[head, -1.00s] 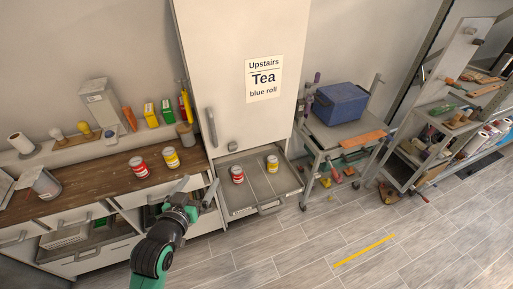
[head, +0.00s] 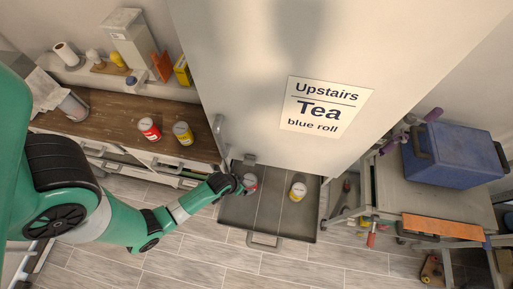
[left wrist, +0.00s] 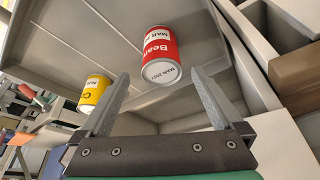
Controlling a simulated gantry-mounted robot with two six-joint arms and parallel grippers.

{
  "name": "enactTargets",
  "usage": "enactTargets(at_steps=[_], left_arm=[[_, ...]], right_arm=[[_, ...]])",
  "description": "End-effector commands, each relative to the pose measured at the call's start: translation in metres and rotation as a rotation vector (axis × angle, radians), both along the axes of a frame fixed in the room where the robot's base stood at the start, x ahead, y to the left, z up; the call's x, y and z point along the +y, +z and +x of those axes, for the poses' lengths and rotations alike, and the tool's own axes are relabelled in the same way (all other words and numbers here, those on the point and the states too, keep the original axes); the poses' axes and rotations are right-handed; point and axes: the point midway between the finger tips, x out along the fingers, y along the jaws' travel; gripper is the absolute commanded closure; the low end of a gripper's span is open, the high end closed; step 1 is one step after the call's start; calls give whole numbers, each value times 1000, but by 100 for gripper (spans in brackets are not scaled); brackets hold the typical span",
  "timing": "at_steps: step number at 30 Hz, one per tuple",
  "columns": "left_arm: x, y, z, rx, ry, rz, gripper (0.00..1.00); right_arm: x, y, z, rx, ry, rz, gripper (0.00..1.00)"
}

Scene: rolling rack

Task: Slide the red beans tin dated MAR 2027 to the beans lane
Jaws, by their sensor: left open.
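A red tin (head: 251,182) stands on the pulled-out grey tray (head: 268,222), towards its left side. In the left wrist view this red tin (left wrist: 160,50) reads "Beans" and "MAR 2027". A yellow tin (head: 298,191) stands to its right on the tray; it also shows in the left wrist view (left wrist: 93,92). My left gripper (head: 241,184) is low over the tray's left side, at the red tin. Its fingers are open, one on each side of the tin's near end in the left wrist view; I cannot tell whether they touch it. My right gripper is not in view.
Another red tin (head: 149,129) and another yellow tin (head: 183,133) stand on the wooden counter (head: 110,116) at left. A tall grey cabinet door (head: 250,90) rises behind the tray. A trolley with a blue box (head: 455,155) stands at right. The tray's front middle is clear.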

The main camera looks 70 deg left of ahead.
Motion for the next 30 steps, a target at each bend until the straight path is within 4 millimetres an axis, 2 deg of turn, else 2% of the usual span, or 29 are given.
enactTargets(at_steps=[5, 15, 18, 24, 30], left_arm=[[2, -12, 5, -3, 0, 1, 0], [14, -79, 28, -5, 0, 2, 0], [17, -93, 34, -5, 0, 2, 0], [21, -106, 41, -4, -1, 1, 0], [21, -106, 42, -5, -1, 2, 0]], right_arm=[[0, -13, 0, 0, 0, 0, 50], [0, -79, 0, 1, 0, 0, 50], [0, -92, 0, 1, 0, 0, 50], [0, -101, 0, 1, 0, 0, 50], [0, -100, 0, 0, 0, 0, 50]])
